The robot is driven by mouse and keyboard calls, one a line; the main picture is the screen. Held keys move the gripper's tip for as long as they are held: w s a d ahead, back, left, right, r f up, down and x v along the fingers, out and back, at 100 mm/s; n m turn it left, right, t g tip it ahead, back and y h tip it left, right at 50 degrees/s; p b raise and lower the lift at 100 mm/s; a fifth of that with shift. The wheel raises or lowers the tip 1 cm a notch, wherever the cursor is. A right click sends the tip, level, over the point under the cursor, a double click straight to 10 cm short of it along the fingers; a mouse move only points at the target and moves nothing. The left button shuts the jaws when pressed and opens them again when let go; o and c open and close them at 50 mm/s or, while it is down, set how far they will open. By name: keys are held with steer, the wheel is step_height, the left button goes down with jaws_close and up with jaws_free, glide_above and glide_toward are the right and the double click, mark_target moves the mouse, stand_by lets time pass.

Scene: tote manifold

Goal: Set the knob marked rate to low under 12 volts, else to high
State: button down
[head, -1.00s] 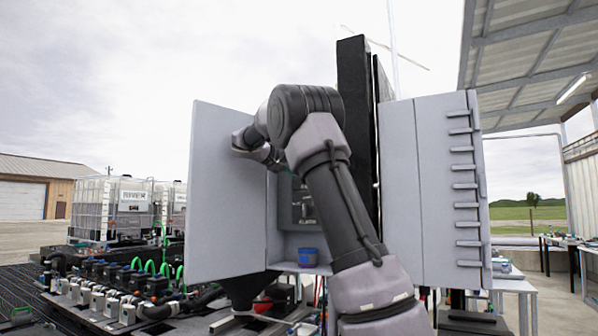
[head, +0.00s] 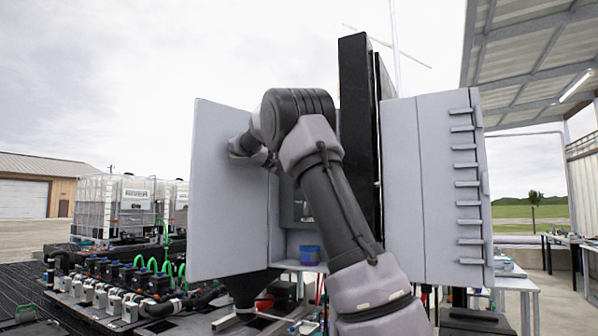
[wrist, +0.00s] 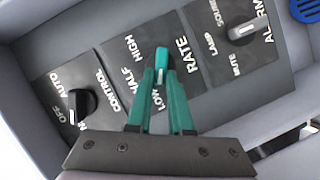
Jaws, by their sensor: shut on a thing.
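The rate plate (wrist: 147,94), a dark panel marked RATE with HIGH, HALF and LOW, is in the middle of the wrist view. My gripper (wrist: 162,60), with teal fingers, is shut at the knob on this plate. The fingers cover nearly all of the knob, and a small white mark (wrist: 160,75) shows between them. I cannot tell for sure which setting the knob points to. No voltage reading can be made out in either view.
In the wrist view, a black control knob (wrist: 82,103) is at left and a grey alarm knob (wrist: 243,33) at upper right.

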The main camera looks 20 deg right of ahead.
steer(key=c, duration=0.8)
jaws_free()
steer(key=v, duration=1)
steer(key=shift+s+a, duration=0.15)
steer(key=shift+a, duration=0.25)
steer(key=s+d+f+y, duration=0.7)
steer(key=s+f+y, duration=0.1)
steer(key=s+f, duration=0.4)
steer(key=s+a+f+y, duration=0.3)
steer(key=s+a+f, duration=0.1)
steer(key=s, duration=0.3)
steer(key=s+a+f+m+t+y, duration=0.1)
steer(key=s+a+f+y, duration=0.2)
steer(key=s+a+f, duration=0.2)
steer(key=s+a+f+m+t+y, duration=0.1)
steer(key=s+a+f+y, duration=0.2)
steer(key=s, duration=0.8)
steer(key=shift+a+f, duration=0.8)
steer(key=shift+a, duration=0.15)
